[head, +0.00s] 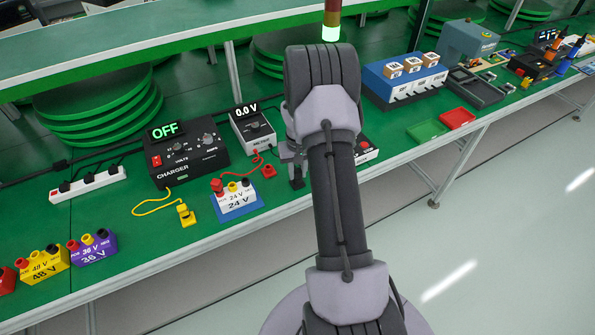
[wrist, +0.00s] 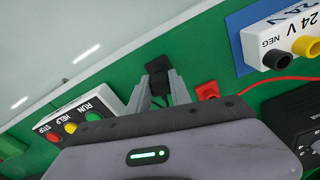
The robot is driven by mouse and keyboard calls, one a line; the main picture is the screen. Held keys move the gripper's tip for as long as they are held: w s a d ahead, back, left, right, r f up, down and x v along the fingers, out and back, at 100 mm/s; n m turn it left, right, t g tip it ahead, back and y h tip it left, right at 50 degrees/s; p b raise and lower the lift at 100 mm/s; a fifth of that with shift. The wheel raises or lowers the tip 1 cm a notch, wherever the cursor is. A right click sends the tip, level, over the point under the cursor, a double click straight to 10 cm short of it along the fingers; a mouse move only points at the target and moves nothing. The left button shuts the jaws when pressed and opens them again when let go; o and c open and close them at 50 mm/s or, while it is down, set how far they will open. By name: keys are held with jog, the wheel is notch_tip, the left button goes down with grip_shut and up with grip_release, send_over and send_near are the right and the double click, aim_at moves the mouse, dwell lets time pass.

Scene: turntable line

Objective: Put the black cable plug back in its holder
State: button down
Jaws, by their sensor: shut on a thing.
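My gripper (head: 291,158) points down at the bench, right of the red cable plug. In the wrist view my gripper (wrist: 162,86) has its two grey fingers closed on the black cable plug (wrist: 159,86). A dark block (wrist: 156,64) shows just beyond the fingertips; it looks like the plug's holder or part of the plug, and I cannot tell which. In the head view black shows under the fingers (head: 297,183), close to the bench top. Whether the plug is seated or just above is hidden.
The red plug (head: 268,171) stands close to the left of my gripper. The meter (head: 252,126) reads 0.0 V; the charger (head: 186,150) reads OFF. The 24 V battery (head: 236,198) and yellow plug (head: 187,215) are farther left. A button box (wrist: 92,116) stands near my fingers.

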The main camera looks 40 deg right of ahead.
jog(key=c, duration=1.1)
grip_release()
jog(key=shift+r, duration=0.1)
jog(key=shift+r+p, duration=2.5)
jog(key=shift+r, duration=1.15)
